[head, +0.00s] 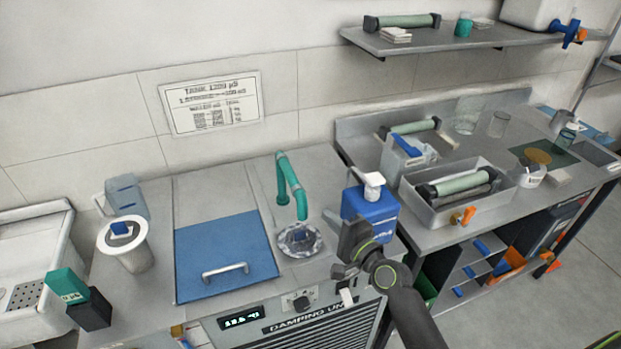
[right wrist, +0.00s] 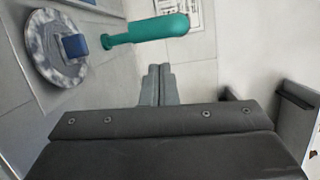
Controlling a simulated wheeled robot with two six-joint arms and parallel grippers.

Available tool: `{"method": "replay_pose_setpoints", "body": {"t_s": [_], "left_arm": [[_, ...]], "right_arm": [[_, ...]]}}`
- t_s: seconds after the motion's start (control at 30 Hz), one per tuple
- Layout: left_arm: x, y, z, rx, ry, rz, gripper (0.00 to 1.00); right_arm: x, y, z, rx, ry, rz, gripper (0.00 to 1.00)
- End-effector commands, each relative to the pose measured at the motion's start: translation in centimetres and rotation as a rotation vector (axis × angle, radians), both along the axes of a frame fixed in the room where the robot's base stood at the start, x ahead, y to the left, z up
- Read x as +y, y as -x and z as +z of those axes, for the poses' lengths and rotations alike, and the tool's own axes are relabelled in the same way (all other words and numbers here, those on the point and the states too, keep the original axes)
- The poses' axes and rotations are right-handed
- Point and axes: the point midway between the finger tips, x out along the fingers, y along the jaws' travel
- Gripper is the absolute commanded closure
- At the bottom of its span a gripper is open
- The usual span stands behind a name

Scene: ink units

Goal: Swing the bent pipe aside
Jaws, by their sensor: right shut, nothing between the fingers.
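The bent pipe (head: 290,186) is teal and rises from the back of the grey worktop, bending forward and down over a round marbled disc (head: 300,239) with a blue centre. In the right wrist view the pipe (right wrist: 150,30) lies across the top, its end beside the disc (right wrist: 62,46). My right gripper (right wrist: 160,86) is shut and empty, its fingers together below the pipe in that view and apart from it. In the head view the right gripper (head: 350,235) is to the right of the pipe, in front of the blue pump dispenser. My left gripper is not in view.
A blue lid (head: 225,255) with a metal handle lies left of the disc. The blue dispenser (head: 371,203) with a white pump stands close behind my right gripper.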

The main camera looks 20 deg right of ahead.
Motion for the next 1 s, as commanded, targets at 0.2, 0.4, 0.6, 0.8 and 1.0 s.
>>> {"method": "replay_pose_setpoints", "body": {"t_s": [0.2,0.4,0.6,0.8,1.0], "left_arm": [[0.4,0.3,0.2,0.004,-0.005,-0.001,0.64],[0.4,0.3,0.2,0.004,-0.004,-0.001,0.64],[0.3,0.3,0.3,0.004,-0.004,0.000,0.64],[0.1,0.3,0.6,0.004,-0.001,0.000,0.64],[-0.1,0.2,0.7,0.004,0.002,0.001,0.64]], "right_arm": [[-0.3,-1.1,1.9,-0.033,-0.113,-0.020,1.00],[-0.3,-1.1,1.9,-0.032,-0.112,-0.019,1.00],[-0.1,-1.6,1.9,-0.032,-0.111,-0.019,1.00],[0.7,-4.4,2.1,-0.032,-0.110,-0.018,1.00],[1.6,-7.7,2.2,-0.032,-0.109,-0.019,1.00]]}}
